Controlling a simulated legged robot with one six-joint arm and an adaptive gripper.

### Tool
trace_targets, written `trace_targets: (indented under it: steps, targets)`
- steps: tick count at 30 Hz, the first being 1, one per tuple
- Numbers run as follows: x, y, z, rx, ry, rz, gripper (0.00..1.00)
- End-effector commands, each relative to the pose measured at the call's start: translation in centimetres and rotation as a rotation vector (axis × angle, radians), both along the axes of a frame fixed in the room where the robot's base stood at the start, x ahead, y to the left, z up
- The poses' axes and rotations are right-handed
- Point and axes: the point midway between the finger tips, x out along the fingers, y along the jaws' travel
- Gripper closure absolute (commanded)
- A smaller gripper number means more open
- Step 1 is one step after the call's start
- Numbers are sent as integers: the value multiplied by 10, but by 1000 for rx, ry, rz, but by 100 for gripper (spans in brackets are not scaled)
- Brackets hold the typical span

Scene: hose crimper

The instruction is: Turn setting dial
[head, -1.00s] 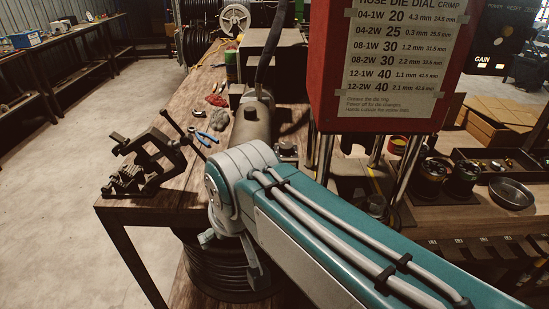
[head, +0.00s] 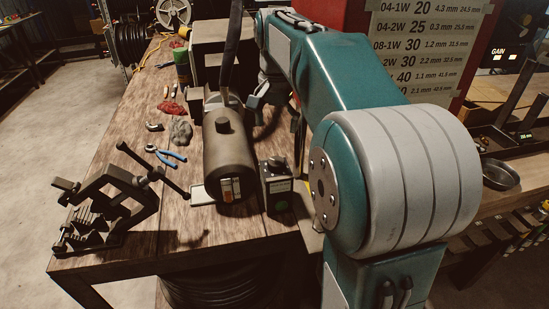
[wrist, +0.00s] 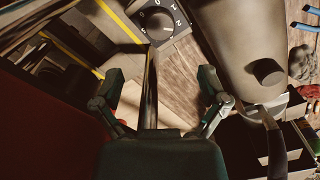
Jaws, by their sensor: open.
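The setting dial (wrist: 157,20) is a dark round knob with white numbers around it. It sits at the top of the wrist view, beyond my fingertips and apart from them. In the head view, the dial knob (head: 277,163) is on top of a small dark box with a green spot, beside the grey motor cylinder. My gripper (wrist: 161,78) is open in the wrist view, with a finger at each side and nothing held. In the head view my arm hides most of the gripper.
The grey cylinder (wrist: 238,45) stands close to the dial at right. A shiny post (wrist: 151,85) shows between my fingers. The red press (head: 340,12) is behind my arm. A vise (head: 105,210), blue pliers (head: 167,155) and rags lie at left on the bench.

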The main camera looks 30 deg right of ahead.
Motion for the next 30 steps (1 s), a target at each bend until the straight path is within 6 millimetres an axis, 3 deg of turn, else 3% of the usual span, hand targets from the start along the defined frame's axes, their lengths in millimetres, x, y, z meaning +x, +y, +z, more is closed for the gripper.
trace_targets:
  steps: [15,27,28,30]
  targets:
    - [0,1,-87,0,0,3,7]
    - [0,0,-99,0,-1,3,7]
    - [0,0,-99,0,-1,3,11]
    - [0,0,-99,0,-1,3,43]
